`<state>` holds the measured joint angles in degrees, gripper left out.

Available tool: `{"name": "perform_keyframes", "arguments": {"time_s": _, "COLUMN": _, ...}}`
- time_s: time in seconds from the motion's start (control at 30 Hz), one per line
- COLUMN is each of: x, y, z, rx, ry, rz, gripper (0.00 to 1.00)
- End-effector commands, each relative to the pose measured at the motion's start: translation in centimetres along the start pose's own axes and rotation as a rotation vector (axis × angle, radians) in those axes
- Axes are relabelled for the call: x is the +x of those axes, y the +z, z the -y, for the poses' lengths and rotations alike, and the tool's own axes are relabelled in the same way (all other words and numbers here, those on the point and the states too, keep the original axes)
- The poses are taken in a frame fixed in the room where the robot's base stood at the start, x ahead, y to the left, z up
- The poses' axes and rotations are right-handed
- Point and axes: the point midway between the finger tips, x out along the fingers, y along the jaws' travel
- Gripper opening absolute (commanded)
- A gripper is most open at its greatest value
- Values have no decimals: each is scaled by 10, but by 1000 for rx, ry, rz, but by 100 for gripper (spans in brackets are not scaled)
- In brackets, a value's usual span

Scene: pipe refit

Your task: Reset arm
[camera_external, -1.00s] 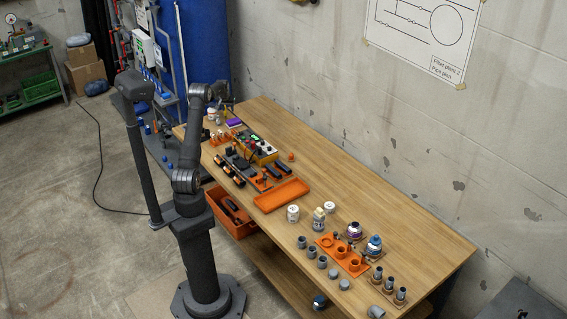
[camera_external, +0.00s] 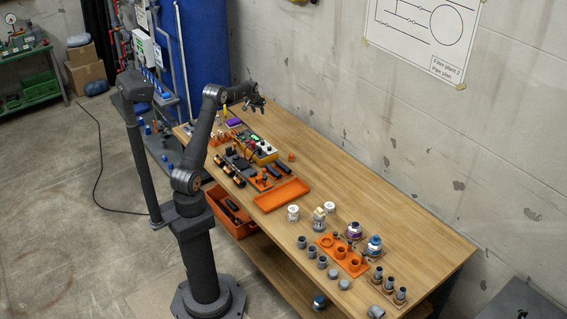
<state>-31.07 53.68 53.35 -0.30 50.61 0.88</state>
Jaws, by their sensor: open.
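My gripper (camera_external: 259,106) is open and empty. It is held in the air above the far left part of the wooden workbench (camera_external: 420,234), with its fingers small and dark in this view. My arm stands on its pedestal at the bench's near left side, bent at the elbow and reaching toward the wall. No object shows between the fingers.
Below the gripper are a yellow device (camera_external: 262,153), a purple item (camera_external: 234,122) and orange holders with dark tools. An orange tray (camera_external: 282,195) lies mid-bench. Grey fittings, white jars and an orange rack (camera_external: 352,263) fill the near end. Bare wood runs along the wall side.

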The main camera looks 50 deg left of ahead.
Motion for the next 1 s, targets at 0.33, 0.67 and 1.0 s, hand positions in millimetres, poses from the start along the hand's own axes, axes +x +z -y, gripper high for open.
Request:
{"name": "perform_keyframes", "arguments": {"time_s": 0.33, "x": 0, "y": -1, "z": -72, "rx": 97, "ry": 39, "rz": 0, "gripper": 41}}
{"name": "perform_keyframes", "arguments": {"time_s": 0.67, "x": -2, "y": 3, "z": -138, "rx": 186, "ry": 76, "rz": 0, "gripper": 41}}
{"name": "perform_keyframes", "arguments": {"time_s": 1.0, "x": -6, "y": 13, "z": -205, "rx": 277, "ry": 113, "rz": 1, "gripper": 41}}
